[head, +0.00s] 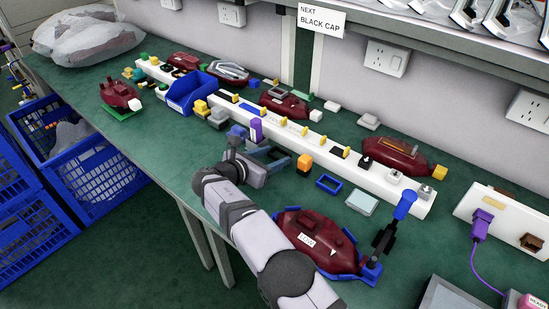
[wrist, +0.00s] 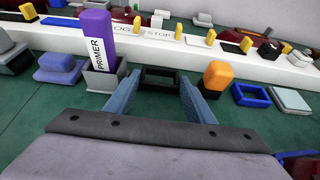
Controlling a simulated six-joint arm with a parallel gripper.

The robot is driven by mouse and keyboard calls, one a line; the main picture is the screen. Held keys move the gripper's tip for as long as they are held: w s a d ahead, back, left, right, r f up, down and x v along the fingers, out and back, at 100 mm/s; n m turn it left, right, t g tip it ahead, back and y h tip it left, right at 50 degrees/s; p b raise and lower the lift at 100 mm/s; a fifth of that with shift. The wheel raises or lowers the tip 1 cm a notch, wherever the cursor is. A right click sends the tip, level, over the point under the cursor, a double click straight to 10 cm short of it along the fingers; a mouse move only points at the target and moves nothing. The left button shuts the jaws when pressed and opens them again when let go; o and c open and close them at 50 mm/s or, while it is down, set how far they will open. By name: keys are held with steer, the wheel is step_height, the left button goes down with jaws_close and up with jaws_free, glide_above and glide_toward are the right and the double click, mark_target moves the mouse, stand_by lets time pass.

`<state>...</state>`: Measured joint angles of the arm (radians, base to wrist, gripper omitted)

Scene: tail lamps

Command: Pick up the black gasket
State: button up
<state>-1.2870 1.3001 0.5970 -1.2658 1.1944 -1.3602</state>
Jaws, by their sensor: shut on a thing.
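The black gasket (wrist: 158,80) is a small dark rectangular frame, seen in the wrist view between the fingertips of my gripper (wrist: 160,90). My gripper's blue-grey fingers are shut on it from left and right. In the head view my gripper (head: 268,155) is low over the green bench, in front of the long white rail. I cannot make the gasket out clearly there, and I cannot tell whether it touches the bench.
The purple primer bottle (wrist: 98,40) stands in a grey holder left of my gripper. An orange-topped block (wrist: 217,76) and a blue frame (head: 329,184) are to the right. The white rail (head: 330,153) runs behind. A red lamp (head: 318,241) sits in a blue fixture nearer the front edge.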

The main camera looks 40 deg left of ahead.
step_height(320, 180, up, 9)
steer(key=shift+r+p, duration=0.15)
steer(key=shift+p, duration=0.15)
steer(key=o, duration=0.5)
steer(key=c, duration=0.5)
steer(key=shift+o, duration=0.2)
